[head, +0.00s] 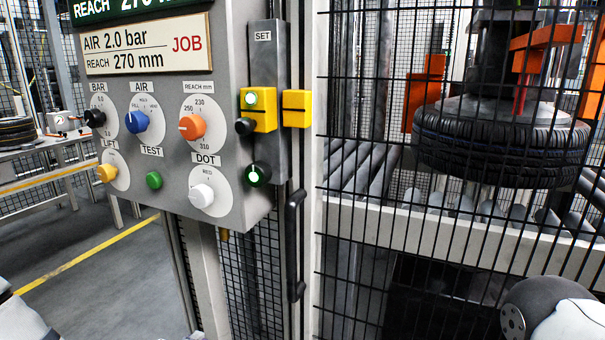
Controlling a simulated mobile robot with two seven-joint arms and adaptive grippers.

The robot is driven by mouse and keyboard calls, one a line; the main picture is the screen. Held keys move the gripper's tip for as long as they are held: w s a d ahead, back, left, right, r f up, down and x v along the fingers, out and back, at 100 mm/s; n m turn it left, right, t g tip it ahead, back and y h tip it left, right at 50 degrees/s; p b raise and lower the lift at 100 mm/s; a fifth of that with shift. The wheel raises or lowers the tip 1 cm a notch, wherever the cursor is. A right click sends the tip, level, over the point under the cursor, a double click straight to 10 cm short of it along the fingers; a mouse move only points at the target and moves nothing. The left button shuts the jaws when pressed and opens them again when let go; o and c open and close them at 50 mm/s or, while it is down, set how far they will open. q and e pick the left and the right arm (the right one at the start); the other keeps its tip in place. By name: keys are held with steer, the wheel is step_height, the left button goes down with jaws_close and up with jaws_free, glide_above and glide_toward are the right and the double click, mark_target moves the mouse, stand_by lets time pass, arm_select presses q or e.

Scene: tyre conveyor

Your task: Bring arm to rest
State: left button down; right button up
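Neither gripper shows in the head view. A small part of my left arm (22,318) shows at the bottom left corner. A rounded grey and white part of my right arm (550,308) shows at the bottom right, in front of the mesh. Whether either gripper holds anything is hidden.
A grey control panel (232,60) with coloured knobs stands left of centre. Right of it are a yellow latch (296,108), a black door handle (296,245) and a mesh fence (440,226). Behind the mesh, a tyre (500,146) sits above rollers. Clear floor (110,285) lies lower left.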

arm_select(q)
steer(key=s+d+f+m+g, duration=0.1)
steer(key=s+f+m+g, duration=0.25)
steer(key=s, duration=0.35)
steer(key=s+d+f+m+g+h, duration=0.1)
steer(key=s+d+f+m+g, duration=0.1)
steer(key=s+f, duration=0.45)
steer(key=s+d+f+m+g, duration=0.1)
steer(key=s+f+m+g, duration=0.2)
steer(key=s, duration=0.6)
steer(key=s+a+m+g+y, duration=0.1)
steer(key=s+a+m+g, duration=0.1)
steer(key=s, duration=0.7)
steer(key=s+a+m+g+y, duration=0.1)
steer(key=s+a+m+g, duration=0.2)
steer(key=s, duration=0.7)
steer(key=shift+s+f+m+g+p, duration=0.2)
steer(key=shift+m+g+p, duration=0.1)
steer(key=shift+m+g, duration=0.55)
steer(key=shift+w, duration=0.1)
stand_by(2.5)
